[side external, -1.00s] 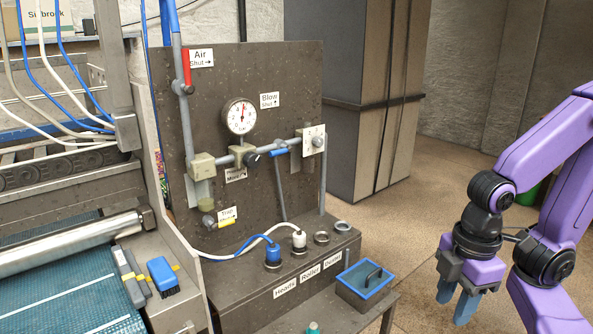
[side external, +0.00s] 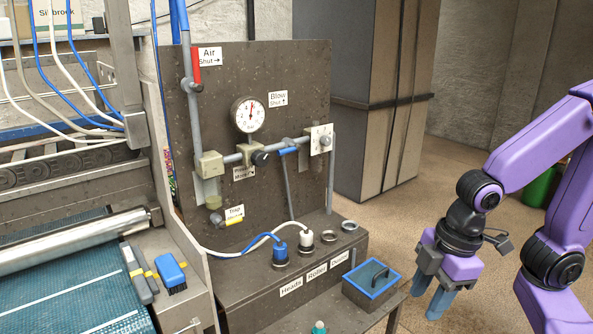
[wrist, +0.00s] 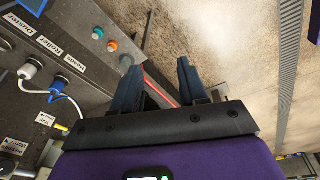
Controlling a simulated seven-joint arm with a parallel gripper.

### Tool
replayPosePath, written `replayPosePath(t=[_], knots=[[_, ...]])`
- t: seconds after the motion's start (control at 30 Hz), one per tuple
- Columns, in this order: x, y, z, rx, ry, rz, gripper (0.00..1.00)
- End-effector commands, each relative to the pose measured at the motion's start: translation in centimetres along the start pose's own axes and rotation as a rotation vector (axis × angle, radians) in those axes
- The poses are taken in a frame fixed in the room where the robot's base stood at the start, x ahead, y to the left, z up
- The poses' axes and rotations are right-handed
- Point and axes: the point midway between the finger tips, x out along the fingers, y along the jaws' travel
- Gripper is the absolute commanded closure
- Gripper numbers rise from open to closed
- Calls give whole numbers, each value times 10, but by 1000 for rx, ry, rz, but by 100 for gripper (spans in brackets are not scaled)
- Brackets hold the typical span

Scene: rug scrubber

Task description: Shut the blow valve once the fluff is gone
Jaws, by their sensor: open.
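The blow valve's blue handle (side external: 289,150) is on the back panel (side external: 240,190), in the side external view. It lies roughly sideways along the grey pipe, below the white label "Blow Shut" (side external: 278,98) with an up arrow. I cannot make out any fluff. My gripper (side external: 430,296) hangs at the right, fingers down, well apart from the panel and the valve. Its two blue-grey fingers also show in the wrist view (wrist: 157,70), spread with nothing between them. The blow valve handle is not visible in the wrist view.
A red air handle (side external: 196,66), a dial gauge (side external: 249,115) and a yellow trap handle (side external: 235,221) are on the panel. Blue (side external: 280,247) and white (side external: 306,240) plugs stand in sockets below. A blue-rimmed box (side external: 372,284) sits between panel and gripper.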

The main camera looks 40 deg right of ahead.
Motion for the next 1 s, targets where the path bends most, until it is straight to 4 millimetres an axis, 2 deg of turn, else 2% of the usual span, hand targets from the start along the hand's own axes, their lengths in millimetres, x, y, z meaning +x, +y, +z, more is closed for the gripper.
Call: replayPosePath(t=[0.1, 0.2, 0.4, 0.5, 0.63, 0.73, 0.9, 1.0], knots=[[12, 46, -44, -48, 132, 84, 57], [20, 90, -77, -111, 242, 176, 57], [27, 185, -122, -254, 420, 402, 57], [28, 233, -132, -329, 487, 530, 57], [26, 292, -134, -429, 552, 709, 57], [23, 334, -127, -506, 585, 854, 57], [15, 394, -98, -623, 608, 1117, 57], [9, 419, -74, -678, 604, 1268, 57]])
